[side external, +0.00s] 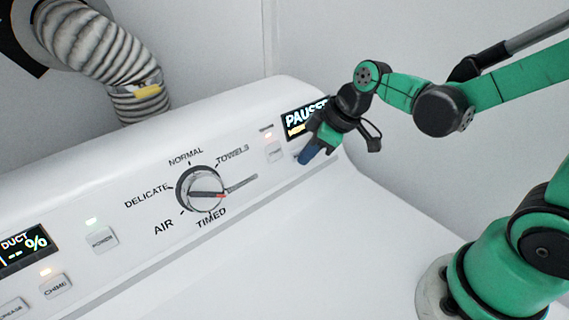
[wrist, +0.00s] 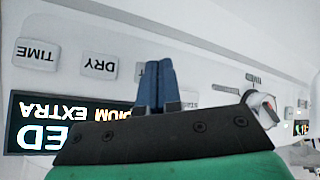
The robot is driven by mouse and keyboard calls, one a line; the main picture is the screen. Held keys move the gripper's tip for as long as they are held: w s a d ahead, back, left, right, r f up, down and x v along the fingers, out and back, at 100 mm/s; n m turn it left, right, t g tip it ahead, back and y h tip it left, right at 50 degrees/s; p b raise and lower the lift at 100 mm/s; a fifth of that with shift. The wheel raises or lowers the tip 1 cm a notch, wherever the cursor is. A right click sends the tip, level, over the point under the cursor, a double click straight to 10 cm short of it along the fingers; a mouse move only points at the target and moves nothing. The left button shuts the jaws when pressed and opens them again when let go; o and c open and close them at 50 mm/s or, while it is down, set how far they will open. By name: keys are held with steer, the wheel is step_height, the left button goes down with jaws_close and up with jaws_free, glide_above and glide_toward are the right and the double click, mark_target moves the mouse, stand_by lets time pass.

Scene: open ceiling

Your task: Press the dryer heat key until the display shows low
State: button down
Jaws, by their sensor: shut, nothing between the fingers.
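My gripper (side external: 306,155) is shut and empty, with its blue fingertips close to the right end of the dryer's console in the side view. I cannot tell whether they touch it. The display (side external: 294,121) reads "PAUSED" there, its right part hidden by my gripper. In the wrist view, upside down, the fingers (wrist: 157,68) point at the console. A TIME key (wrist: 37,53) and a DRY key (wrist: 99,66) show to the left of the fingers. No key labelled heat is readable.
A cycle dial (side external: 203,189) sits mid-console, with a POWER key (side external: 101,239), a CHIME key (side external: 55,286) and another display (side external: 23,245) to its left. A ribbed duct (side external: 90,45) rises behind. The dryer top (side external: 330,240) in front of the console is clear.

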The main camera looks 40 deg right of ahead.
steer(key=shift+w, duration=0.15)
stand_by(0.4)
steer(key=shift+s+r, duration=0.2)
steer(key=shift+s, duration=0.6)
steer(key=shift+s+r, duration=0.3)
steer(key=shift+s, duration=0.5)
steer(key=shift+s+r, duration=0.25)
steer(key=shift+s, duration=0.5)
steer(key=shift+s+r, duration=0.3)
steer(key=shift+s, duration=0.5)
stand_by(1.4)
steer(key=shift+s+r, duration=0.35)
steer(key=shift+s, duration=0.55)
steer(key=shift+s+r, duration=0.3)
steer(key=shift+s, duration=0.6)
steer(key=shift+w, duration=0.2)
steer(key=w+f, duration=0.3)
steer(key=w, duration=0.5)
